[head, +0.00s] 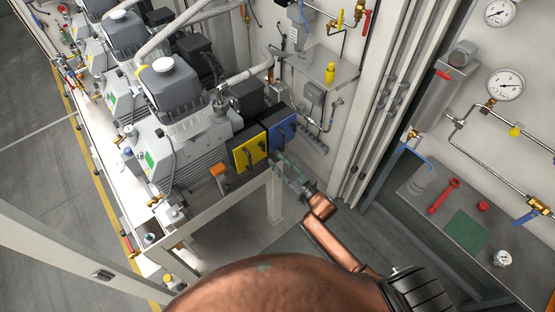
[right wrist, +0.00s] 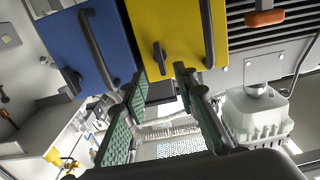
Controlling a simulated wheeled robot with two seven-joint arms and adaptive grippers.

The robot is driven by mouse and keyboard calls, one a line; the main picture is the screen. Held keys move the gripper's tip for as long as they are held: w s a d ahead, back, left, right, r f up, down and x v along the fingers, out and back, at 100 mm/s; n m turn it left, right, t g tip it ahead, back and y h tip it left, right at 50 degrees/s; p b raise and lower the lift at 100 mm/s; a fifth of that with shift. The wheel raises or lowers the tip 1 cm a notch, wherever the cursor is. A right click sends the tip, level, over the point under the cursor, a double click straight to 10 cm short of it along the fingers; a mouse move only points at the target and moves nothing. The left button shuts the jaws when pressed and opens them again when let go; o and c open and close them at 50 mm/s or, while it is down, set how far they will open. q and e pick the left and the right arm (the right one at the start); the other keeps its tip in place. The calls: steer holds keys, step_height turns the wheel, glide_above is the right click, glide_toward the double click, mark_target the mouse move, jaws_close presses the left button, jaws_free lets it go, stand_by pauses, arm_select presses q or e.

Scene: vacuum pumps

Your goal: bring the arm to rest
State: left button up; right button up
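My right arm, copper coloured, comes in from the bottom of the head view. My right gripper (head: 279,160) is at its end, just in front of the yellow box (head: 249,148) and the blue box (head: 280,129). In the right wrist view my gripper (right wrist: 160,82) has its two green-padded fingers apart with nothing between them. The blue box (right wrist: 75,50) and the yellow box (right wrist: 178,30), each with a dark handle, fill the upper part of that view. I cannot tell whether a fingertip touches either box. My left gripper is not in view.
Several grey vacuum pumps (head: 168,85) stand in a row on a bench at the left. A metal bench (head: 415,204) at the right holds a red wrench (head: 444,196) and a gauge (head: 502,258). A white post (head: 70,255) crosses the lower left. Open floor (head: 45,150) lies at far left.

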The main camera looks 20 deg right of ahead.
stand_by(0.3)
steer(key=s+d+f+m+g+h, duration=0.1)
steer(key=s+d+f+g+h, duration=0.15)
steer(key=s+f, duration=0.65)
steer(key=s+d+f+g+h+b, duration=0.1)
steer(key=s+d+f+g, duration=0.2)
steer(key=f, duration=1.3)
steer(key=s+d+f+m+g+h, duration=0.15)
steer(key=s+d+f, duration=0.3)
steer(key=f, duration=0.75)
steer(key=s+d+f+g+h, duration=0.1)
steer(key=s+f+g, duration=0.1)
steer(key=s+f, duration=0.65)
steer(key=s+d+f+g, duration=0.1)
steer(key=s+f+g, duration=0.35)
steer(key=s, duration=0.75)
steer(key=s+f, duration=0.3)
steer(key=s, duration=0.4)
steer(key=s+f+g, duration=0.1)
steer(key=s+f, duration=0.1)
steer(key=s, duration=0.5)
steer(key=s+f+g+b, duration=0.1)
steer(key=s+f, duration=0.2)
steer(key=s, duration=0.5)
steer(key=shift+a+f, duration=0.3)
steer(key=shift+w+g, duration=0.1)
steer(key=shift+g, duration=0.15)
